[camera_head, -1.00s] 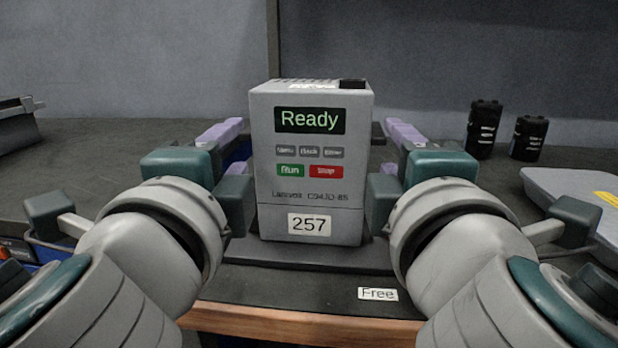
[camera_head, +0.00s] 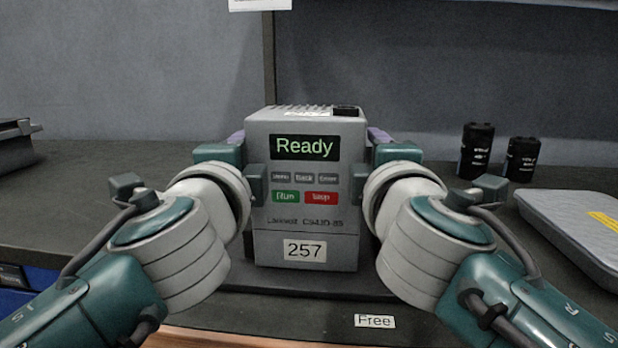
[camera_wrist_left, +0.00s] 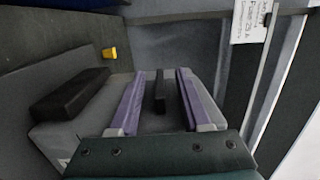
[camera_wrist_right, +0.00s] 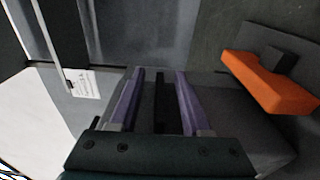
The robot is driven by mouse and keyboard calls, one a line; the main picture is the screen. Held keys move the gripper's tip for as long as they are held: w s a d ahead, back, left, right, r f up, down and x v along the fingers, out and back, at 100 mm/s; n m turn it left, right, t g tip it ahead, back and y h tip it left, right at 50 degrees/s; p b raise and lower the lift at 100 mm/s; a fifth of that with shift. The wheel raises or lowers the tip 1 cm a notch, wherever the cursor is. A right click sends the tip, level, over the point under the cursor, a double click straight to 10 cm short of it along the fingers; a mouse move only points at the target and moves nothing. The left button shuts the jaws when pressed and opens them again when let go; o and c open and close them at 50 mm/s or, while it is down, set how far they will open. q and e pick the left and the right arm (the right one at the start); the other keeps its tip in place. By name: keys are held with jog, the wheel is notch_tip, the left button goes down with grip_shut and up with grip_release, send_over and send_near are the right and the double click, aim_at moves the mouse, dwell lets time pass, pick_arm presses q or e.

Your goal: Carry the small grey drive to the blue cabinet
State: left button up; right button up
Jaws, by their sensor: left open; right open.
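The small grey drive (camera_head: 306,225) stands upright on the dark counter, its green "Ready" display and label 257 facing me. My left gripper (camera_head: 236,140) is at its left side and my right gripper (camera_head: 379,137) at its right side, both open. In the left wrist view a dark bar (camera_wrist_left: 160,92) lies between the purple fingers, seemingly a side handle. A similar bar (camera_wrist_right: 160,105) lies between the fingers in the right wrist view. I cannot tell whether the fingers touch the bars. I cannot make out the blue cabinet for sure.
Two black capacitors (camera_head: 476,150) stand at the back right. A grey flat case (camera_head: 575,232) lies on the right. A dark tray (camera_head: 18,147) is at the far left. A "Free" label (camera_head: 375,321) is on the front edge. An orange part (camera_wrist_right: 268,84) shows in the right wrist view.

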pick_arm(q)
jog(key=shift+w, duration=0.5)
pick_arm(e)
jog(key=shift+w, duration=0.5)
pick_arm(q)
jog(key=shift+c, duration=0.3)
pick_arm(e)
jog(key=shift+c, duration=0.3)
pick_arm(q)
grip_shut()
pick_arm(e)
grip_shut()
pick_arm(q)
jog(key=shift+s+r, duration=0.1)
jog(key=shift+r, duration=0.2)
pick_arm(e)
jog(key=shift+s+r, duration=0.1)
jog(key=shift+r, duration=0.15)
